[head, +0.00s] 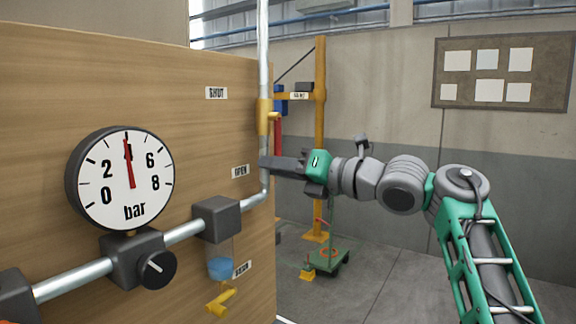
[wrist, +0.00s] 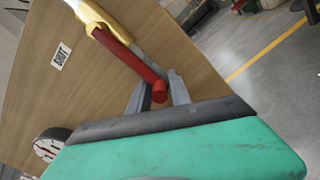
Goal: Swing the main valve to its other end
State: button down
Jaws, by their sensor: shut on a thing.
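The main valve's yellow body (head: 266,116) sits on the upright pipe at the panel's right edge. Its red lever (head: 278,136) hangs down from it, toward the height of the OPEN label (head: 240,171); the SHUT label (head: 216,92) is higher up. My gripper (head: 268,165) is at the lever's lower end, beside the pipe. In the wrist view the lever (wrist: 135,55) runs from the yellow body to its round end between my two fingers (wrist: 160,92), which are shut on it. The exact finger contact is partly hidden in the head view.
The wooden panel (head: 140,60) carries a bar gauge (head: 125,178) with its needle pointing straight up. Below are a horizontal pipe (head: 75,281), a black knob (head: 157,269) and a small yellow tap (head: 220,302). A yellow post (head: 320,120) stands behind.

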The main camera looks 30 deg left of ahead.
jog(key=shift+r, duration=0.45)
jog(key=c, duration=1.6)
grip_release()
jog(key=shift+o, duration=1.2)
jog(key=shift+w+f, duration=0.2)
jog(key=shift+f, duration=0.05)
jog(key=d+b, duration=0.2)
jog(key=d, duration=0.5)
jog(key=shift+d, duration=0.4)
